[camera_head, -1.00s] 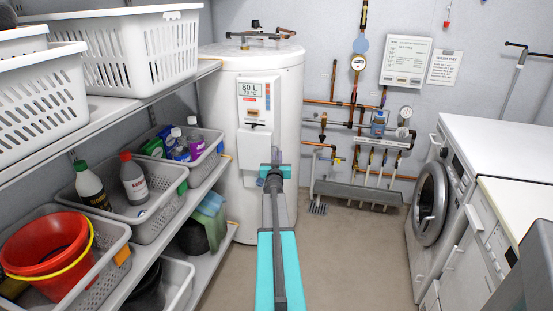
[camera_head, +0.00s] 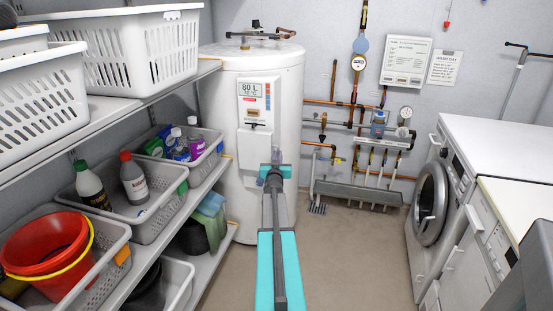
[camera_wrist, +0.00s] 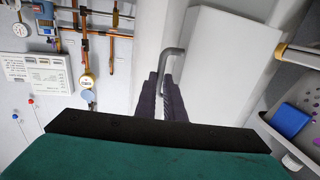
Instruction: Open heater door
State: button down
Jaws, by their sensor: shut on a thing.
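The heater (camera_head: 220,120) is a white upright cylinder at the back, left of centre in the head view. Its front has a control panel (camera_head: 254,90) reading 80 L, with a white door panel (camera_head: 252,142) below it. In the wrist view, the white panel (camera_wrist: 218,65) carries a grey bent bar handle (camera_wrist: 171,62). My gripper (camera_wrist: 163,92) has its two dark fingers on either side of this handle and is shut on it. In the head view my arm reaches the heater's front and hides the handle. The door looks closed.
A shelf (camera_head: 140,85) with white baskets and grey bins stands on the left. A washing machine (camera_head: 432,205) is on the right. The floor (camera_head: 345,245) between is clear.

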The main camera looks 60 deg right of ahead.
jog(key=shift+s+d, duration=0.15)
jog(key=shift+s, duration=0.2)
